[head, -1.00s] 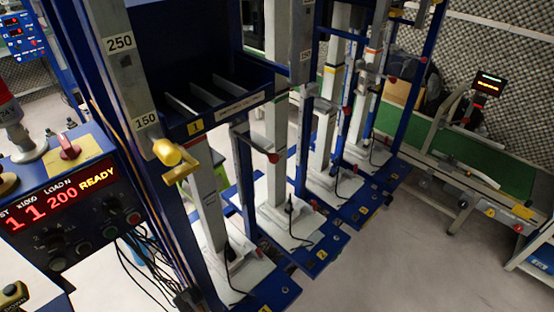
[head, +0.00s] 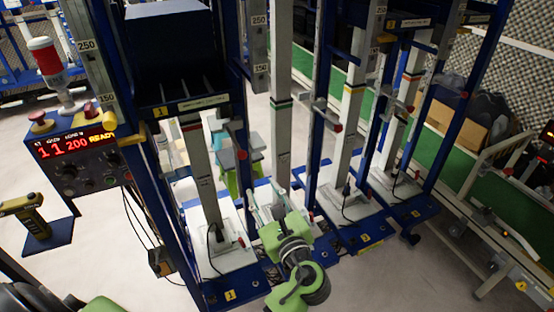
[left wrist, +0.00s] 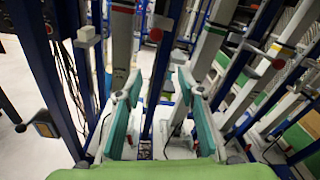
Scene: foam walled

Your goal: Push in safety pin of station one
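Station one is the leftmost blue frame, with a yellow "1" plate (head: 229,295) on its base. A yellow handled pin (head: 106,126) sits on its left post near the 150 mark, partly in front of the control box. I cannot tell how far in it is. A red knob (head: 239,126) is on the right side of this frame and also shows in the left wrist view (left wrist: 156,34). My left gripper (head: 277,201) is open and empty, low in front of the station bases and right of the pin. Its spread teal fingers show in the left wrist view (left wrist: 158,85). My right gripper is not in view.
Station one's white column (head: 200,170) and the neighbouring column (head: 281,140) stand close to the left gripper. A yellow hand control (head: 30,215) is at left. A green conveyor (head: 432,165) is at right; floor is clear in front.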

